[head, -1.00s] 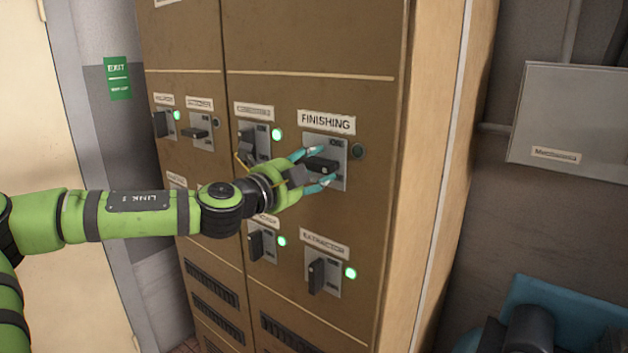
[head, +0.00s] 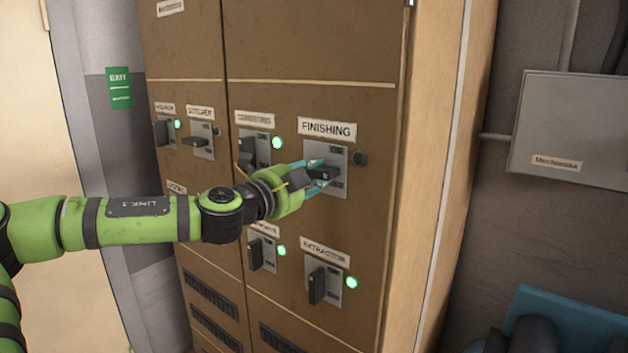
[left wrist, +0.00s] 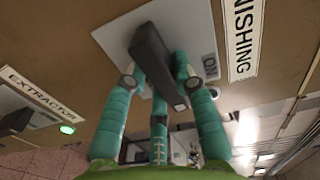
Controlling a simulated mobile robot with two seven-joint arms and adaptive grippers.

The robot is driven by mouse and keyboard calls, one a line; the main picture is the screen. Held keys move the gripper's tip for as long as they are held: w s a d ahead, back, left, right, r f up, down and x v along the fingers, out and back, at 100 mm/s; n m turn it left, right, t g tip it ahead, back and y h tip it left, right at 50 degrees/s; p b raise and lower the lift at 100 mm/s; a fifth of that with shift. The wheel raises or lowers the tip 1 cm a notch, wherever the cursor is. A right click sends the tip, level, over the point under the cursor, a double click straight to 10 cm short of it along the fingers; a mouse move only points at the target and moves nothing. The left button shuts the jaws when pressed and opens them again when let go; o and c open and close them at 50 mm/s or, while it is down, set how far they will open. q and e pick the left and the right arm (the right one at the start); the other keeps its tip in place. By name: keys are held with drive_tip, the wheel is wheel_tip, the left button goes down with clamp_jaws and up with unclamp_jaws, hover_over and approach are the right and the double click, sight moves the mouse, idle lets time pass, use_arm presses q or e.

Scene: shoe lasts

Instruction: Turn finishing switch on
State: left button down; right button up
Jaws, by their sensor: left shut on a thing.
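The finishing switch (head: 323,173) is a dark handle on a grey plate below the FINISHING label (head: 327,129), on the brown cabinet. Its handle lies roughly horizontal in the head view, and the lamp (head: 359,158) beside it is dark. My left gripper (head: 322,174) is shut on the handle, with its teal fingers on either side. In the left wrist view the handle (left wrist: 155,62) stands between the fingers, and the plate's ON mark (left wrist: 210,67) shows at the right. My right gripper is out of view.
Other switches surround it: the extractor switch (head: 318,285) below with a lit green lamp (head: 351,283), and the stitcher switch (head: 200,142) at the left. A grey wall box (head: 570,125) hangs at the right. A blue object (head: 575,315) is at the lower right.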

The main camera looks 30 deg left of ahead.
use_arm(q)
drive_tip(key=n+b, duration=0.3)
drive_tip(key=shift+f, duration=0.15)
drive_tip(key=n+b, duration=0.4)
drive_tip(key=shift+d+n, duration=0.15)
drive_tip(key=shift+n, duration=0.25)
drive_tip(key=n+b, duration=0.1)
drive_tip(key=n, duration=0.1)
drive_tip(key=n+b, duration=0.1)
drive_tip(key=n, duration=0.1)
drive_tip(key=shift+r+n+b, duration=0.2)
drive_tip(key=shift+n+b, duration=0.1)
drive_tip(key=shift+b, duration=0.1)
drive_tip(key=n, duration=0.1)
drive_tip(key=n+b, duration=0.1)
drive_tip(key=n, duration=0.1)
drive_tip(key=n+b, duration=0.1)
drive_tip(key=shift+r+n, duration=0.25)
drive_tip(key=shift+n, duration=0.05)
drive_tip(key=c, duration=1)
unclamp_jaws()
drive_tip(key=shift+d, duration=0.1)
drive_tip(key=s, duration=0.8)
drive_tip(key=s+a, duration=0.1)
drive_tip(key=s, duration=0.3)
